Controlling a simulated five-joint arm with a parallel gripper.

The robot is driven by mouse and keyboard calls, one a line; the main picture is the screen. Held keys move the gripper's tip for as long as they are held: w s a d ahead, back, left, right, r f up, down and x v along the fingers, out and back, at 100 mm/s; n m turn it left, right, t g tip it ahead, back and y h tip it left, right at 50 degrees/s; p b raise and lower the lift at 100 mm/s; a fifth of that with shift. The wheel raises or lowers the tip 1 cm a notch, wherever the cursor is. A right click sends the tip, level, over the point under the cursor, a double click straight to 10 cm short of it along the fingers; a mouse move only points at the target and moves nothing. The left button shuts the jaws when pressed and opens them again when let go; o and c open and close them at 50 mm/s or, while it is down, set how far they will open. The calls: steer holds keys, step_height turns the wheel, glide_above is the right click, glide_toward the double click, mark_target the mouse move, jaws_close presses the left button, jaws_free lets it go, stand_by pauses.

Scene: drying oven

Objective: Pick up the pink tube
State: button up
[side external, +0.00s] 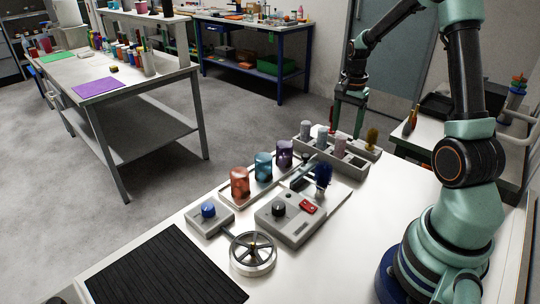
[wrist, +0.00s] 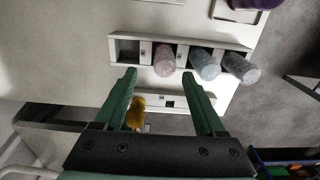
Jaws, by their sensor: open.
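The pink tube (wrist: 168,65) stands in a compartment of the grey rack (wrist: 127,50), in the wrist view beside the pale blue tube (wrist: 204,65) and the grey tube (wrist: 241,68). In the side view the pink tube (side external: 340,147) is at the right of these tubes in the rack (side external: 347,169). My gripper (wrist: 161,78) is open and empty, its green fingers apart. In the wrist view the pink tube lies just beyond and between the fingertips. In the side view my gripper (side external: 347,122) points down behind and above the rack.
A yellow-topped item (wrist: 135,112) stands on a small holder near the rack. Red, blue and purple jars, a control box (side external: 290,218) and a handwheel (side external: 253,253) share the white table. A black mat (side external: 165,270) lies at the front.

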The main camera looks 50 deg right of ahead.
mark_target(342, 137)
steer(key=f, duration=0.5)
steer(key=shift+w+a, duration=0.2)
steer(key=shift+w, duration=0.1)
jaws_close()
